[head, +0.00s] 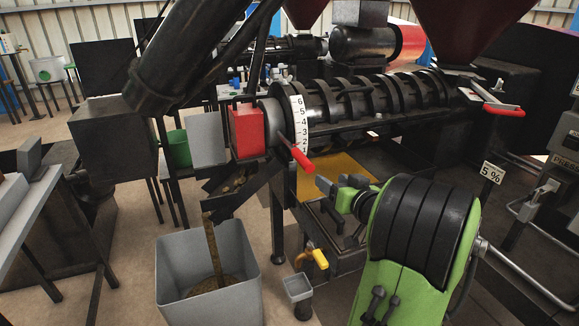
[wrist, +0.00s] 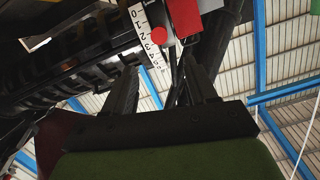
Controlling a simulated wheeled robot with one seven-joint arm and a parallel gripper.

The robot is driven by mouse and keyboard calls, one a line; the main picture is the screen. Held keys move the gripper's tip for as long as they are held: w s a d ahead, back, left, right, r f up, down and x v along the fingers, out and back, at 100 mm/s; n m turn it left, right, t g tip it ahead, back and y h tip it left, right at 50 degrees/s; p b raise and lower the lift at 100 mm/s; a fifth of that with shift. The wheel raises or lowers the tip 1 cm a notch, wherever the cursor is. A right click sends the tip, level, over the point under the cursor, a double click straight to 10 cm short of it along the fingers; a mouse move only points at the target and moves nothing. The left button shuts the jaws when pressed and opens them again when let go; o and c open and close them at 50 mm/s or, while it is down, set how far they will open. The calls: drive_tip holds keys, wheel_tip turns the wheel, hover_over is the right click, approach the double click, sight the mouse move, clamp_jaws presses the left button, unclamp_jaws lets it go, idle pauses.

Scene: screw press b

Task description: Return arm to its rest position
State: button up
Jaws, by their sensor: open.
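My arm, green with a black ribbed sleeve, rises at the lower right of the head view. My gripper (head: 330,186) is at its far end, pointing left, below the press barrel. In the wrist view my gripper (wrist: 162,78) shows two dark fingers spread apart with nothing between them. The red lever handle (head: 297,153) slants down from beside the white numbered scale (head: 300,122). The gripper is a little below and right of this handle, apart from it in the head view. In the wrist view the handle's round red end (wrist: 158,35) shows beyond the fingers.
The black screw press barrel (head: 372,99) lies above my gripper. A grey bin (head: 172,275) with brown material stands at lower left under a chute. A yellow tap (head: 318,256) and small grey cup (head: 298,287) are below. A red handle (head: 492,108) is at right.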

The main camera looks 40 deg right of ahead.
drive_tip(key=s+a+r+n+g+y+p, duration=0.1)
drive_tip(key=a+r+n+g+y+p, duration=0.15)
drive_tip(key=a, duration=1.05)
drive_tip(key=s+a+r+n+g+y+p, duration=0.1)
drive_tip(key=a+r+n+g+y+p, duration=0.2)
drive_tip(key=a, duration=1)
drive_tip(key=s+a+g+h+p, duration=0.1)
drive_tip(key=s+a+g+p, duration=0.1)
drive_tip(key=s, duration=0.5)
drive_tip(key=s+a+g+p, duration=0.2)
drive_tip(key=s+a, duration=0.1)
drive_tip(key=s, duration=0.5)
drive_tip(key=shift+s+h, duration=0.2)
drive_tip(key=shift+h, duration=0.15)
drive_tip(key=shift+g, duration=0.25)
